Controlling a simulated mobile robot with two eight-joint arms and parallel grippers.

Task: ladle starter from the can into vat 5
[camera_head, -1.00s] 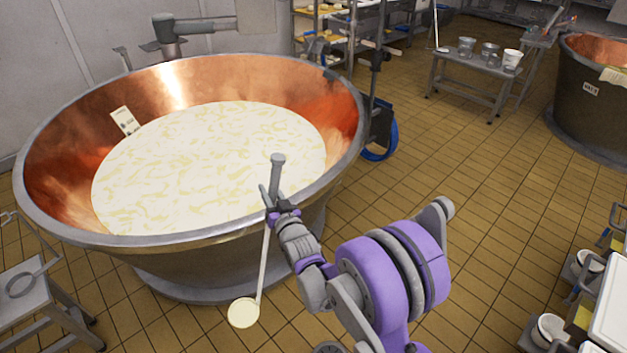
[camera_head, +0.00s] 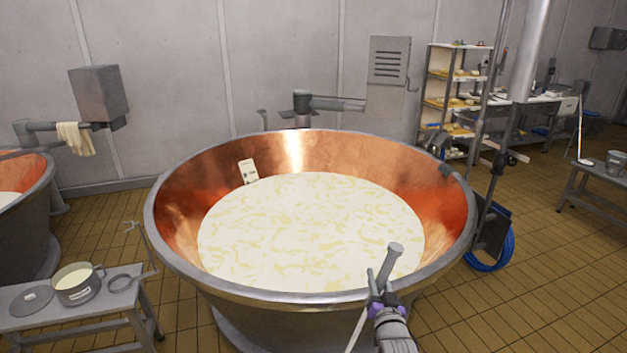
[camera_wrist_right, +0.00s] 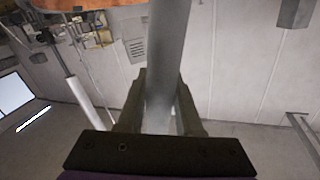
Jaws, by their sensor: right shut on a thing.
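My right gripper (camera_head: 380,300) is shut on the grey ladle handle (camera_head: 390,262), in front of the vat's near rim. The handle also shows between the fingers in the right wrist view (camera_wrist_right: 168,65). The ladle's thin shaft (camera_head: 356,332) runs down out of the picture, so its bowl is hidden now. A large copper vat (camera_head: 178,215) with pale, yellow-flecked contents stands in the middle; I cannot read its number on the tag (camera_head: 248,171). A small metal can (camera_head: 78,293) with cream-coloured contents stands on the bench at lower left. My left gripper is not in view.
The can's bench (camera_head: 70,328) also holds a round lid (camera_head: 32,300) and a ring-shaped tool (camera_head: 122,283). Another vat (camera_head: 25,230) stands at far left. A post with a blue hose (camera_head: 492,262) stands right of the middle vat. Floor at right is open.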

